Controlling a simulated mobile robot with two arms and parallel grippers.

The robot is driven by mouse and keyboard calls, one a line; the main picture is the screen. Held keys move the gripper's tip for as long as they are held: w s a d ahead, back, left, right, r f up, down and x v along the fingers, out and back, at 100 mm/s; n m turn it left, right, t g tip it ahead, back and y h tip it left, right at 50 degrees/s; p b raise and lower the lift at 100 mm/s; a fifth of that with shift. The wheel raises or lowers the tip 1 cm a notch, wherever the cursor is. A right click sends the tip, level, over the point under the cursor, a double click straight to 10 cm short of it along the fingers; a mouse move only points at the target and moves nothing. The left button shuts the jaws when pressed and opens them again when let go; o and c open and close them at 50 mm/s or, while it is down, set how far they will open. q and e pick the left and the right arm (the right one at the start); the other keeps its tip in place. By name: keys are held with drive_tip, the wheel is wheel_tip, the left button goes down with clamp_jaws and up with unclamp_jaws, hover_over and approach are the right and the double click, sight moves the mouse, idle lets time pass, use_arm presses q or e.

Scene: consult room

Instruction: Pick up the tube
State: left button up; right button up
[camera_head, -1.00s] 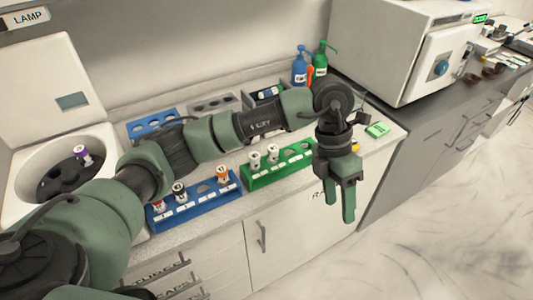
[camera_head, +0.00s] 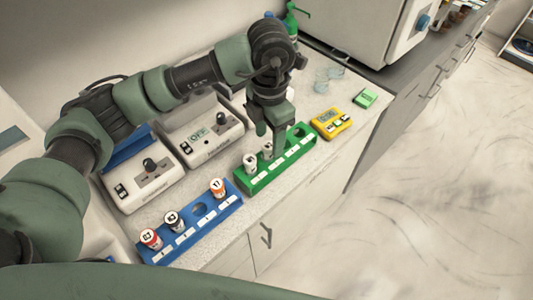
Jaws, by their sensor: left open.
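My left gripper (camera_head: 271,140) is open and points down over the green rack (camera_head: 258,184). Two white-capped tubes stand in that rack: one (camera_head: 250,163) just left of the fingers, the other (camera_head: 267,150) beside the fingers and partly hidden by them. I cannot tell whether the fingers touch it. A blue rack (camera_head: 192,232) holds a red-capped tube (camera_head: 150,238), a black-capped tube (camera_head: 174,221) and an orange-capped tube (camera_head: 217,188). My right gripper is not in view.
Two white devices with black knobs (camera_head: 140,192) (camera_head: 208,138) stand behind the racks. A yellow timer (camera_head: 331,123) and a green item (camera_head: 365,98) lie right of the green rack. Clear glassware (camera_head: 322,82) stands behind. The counter's front edge is close to the racks.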

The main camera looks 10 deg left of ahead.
sight(268, 145)
use_arm(q)
wheel_tip(268, 145, down, 2)
drive_tip(key=shift+w+a+f+p, duration=0.1)
drive_tip(key=shift+a+f+p, duration=0.05)
drive_tip(key=shift+p, duration=0.75)
drive_tip(key=shift+w+a+f, duration=0.1)
drive_tip(key=shift+a+f, duration=0.1)
drive_tip(key=shift+f, duration=1.15)
drive_tip(key=shift+d, duration=0.15)
clamp_jaws()
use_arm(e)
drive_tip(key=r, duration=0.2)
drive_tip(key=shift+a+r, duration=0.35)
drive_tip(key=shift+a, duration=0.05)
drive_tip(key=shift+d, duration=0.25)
